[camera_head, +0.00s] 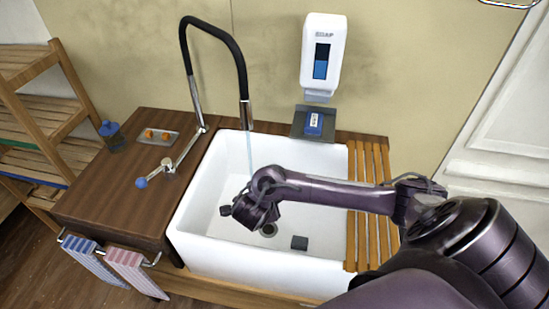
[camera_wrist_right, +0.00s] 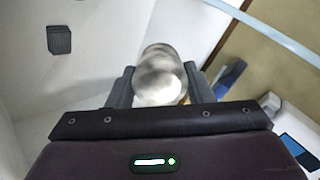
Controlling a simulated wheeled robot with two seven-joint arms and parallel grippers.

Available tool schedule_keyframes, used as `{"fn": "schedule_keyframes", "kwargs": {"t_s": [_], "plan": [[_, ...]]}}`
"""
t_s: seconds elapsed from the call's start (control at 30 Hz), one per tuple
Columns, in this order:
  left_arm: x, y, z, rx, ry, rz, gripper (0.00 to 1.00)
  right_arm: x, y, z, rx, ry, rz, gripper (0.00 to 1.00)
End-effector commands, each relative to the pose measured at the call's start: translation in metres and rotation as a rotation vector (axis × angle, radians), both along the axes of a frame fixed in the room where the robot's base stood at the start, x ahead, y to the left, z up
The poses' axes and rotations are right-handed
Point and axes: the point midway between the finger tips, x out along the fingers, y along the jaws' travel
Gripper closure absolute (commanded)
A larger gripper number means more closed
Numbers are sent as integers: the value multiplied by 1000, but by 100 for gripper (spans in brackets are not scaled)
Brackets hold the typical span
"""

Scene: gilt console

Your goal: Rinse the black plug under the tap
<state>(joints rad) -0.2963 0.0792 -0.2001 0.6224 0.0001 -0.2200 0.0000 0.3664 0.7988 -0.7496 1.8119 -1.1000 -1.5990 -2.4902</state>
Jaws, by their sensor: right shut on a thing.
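A dark square block (camera_head: 299,242), seemingly the black plug, lies on the sink floor right of the drain. It also shows at upper left in the right wrist view (camera_wrist_right: 59,40), apart from my gripper. My right gripper (camera_head: 228,211) is low inside the white sink (camera_head: 205,215). In the wrist view its fingers (camera_wrist_right: 160,88) are shut on a pale grey, shiny rounded thing (camera_wrist_right: 160,75). The black tap (camera_head: 243,80) runs a thin water stream (camera_head: 249,150) down behind my right arm; whether it meets the held thing is unclear. My left gripper is out of view.
A tap lever (camera_head: 168,165) with a blue knob and a small tray (camera_head: 157,137) are on the wooden counter at left. A slatted wooden board (camera_head: 365,205) covers the sink's right side. A soap dispenser (camera_head: 322,52) hangs above a blue sponge-like block (camera_head: 314,123) on a shelf.

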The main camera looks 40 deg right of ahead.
Motion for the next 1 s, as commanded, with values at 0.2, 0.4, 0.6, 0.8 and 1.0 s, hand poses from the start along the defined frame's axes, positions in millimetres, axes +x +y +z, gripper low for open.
{"fn": "schedule_keyframes", "kwargs": {"t_s": [0.2, 0.4, 0.6, 0.8, 1.0], "plan": [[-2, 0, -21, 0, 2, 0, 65, 22, -3, -8, 2, -3, -1, 78], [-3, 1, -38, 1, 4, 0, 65, 42, -7, -12, 1, -3, -2, 78], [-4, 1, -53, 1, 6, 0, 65, 61, -10, -14, 1, -3, -2, 78], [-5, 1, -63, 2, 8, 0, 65, 80, -13, -17, 0, -3, -1, 78], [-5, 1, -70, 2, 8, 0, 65, 91, -15, -19, 0, -1, 1, 78]]}}
